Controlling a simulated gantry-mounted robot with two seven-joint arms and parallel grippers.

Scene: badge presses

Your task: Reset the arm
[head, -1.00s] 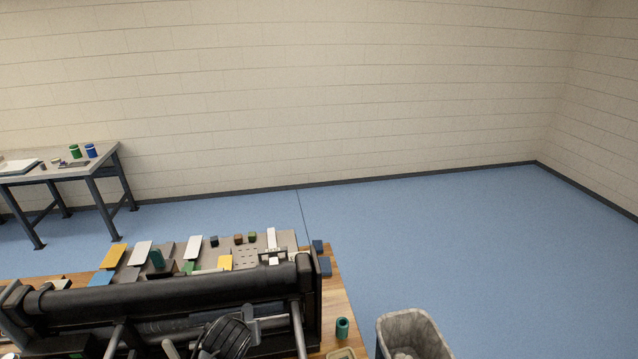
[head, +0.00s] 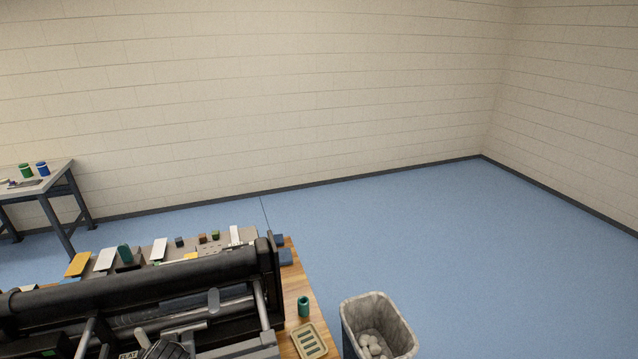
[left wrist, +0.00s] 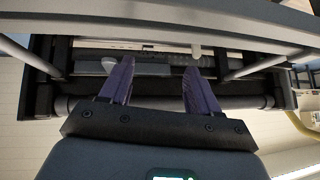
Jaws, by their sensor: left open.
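My left gripper (left wrist: 157,75) shows in the left wrist view, with two purple fingers spread apart and nothing between them. Beyond its fingertips is a dark machine frame with a long horizontal roller (left wrist: 235,103) and pale side rods. I cannot tell whether the fingers touch it. In the head view a large black press with a long cylinder (head: 130,290) fills the lower left. I cannot make out my left gripper there. My right gripper is in neither view.
A wooden bench (head: 308,308) carries the press, a green cylinder (head: 303,306), a slotted tray (head: 310,342) and several coloured cards. A grey bin (head: 382,318) holding pale round items stands right of it. A side table (head: 62,172) is far left. The blue floor at right is clear.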

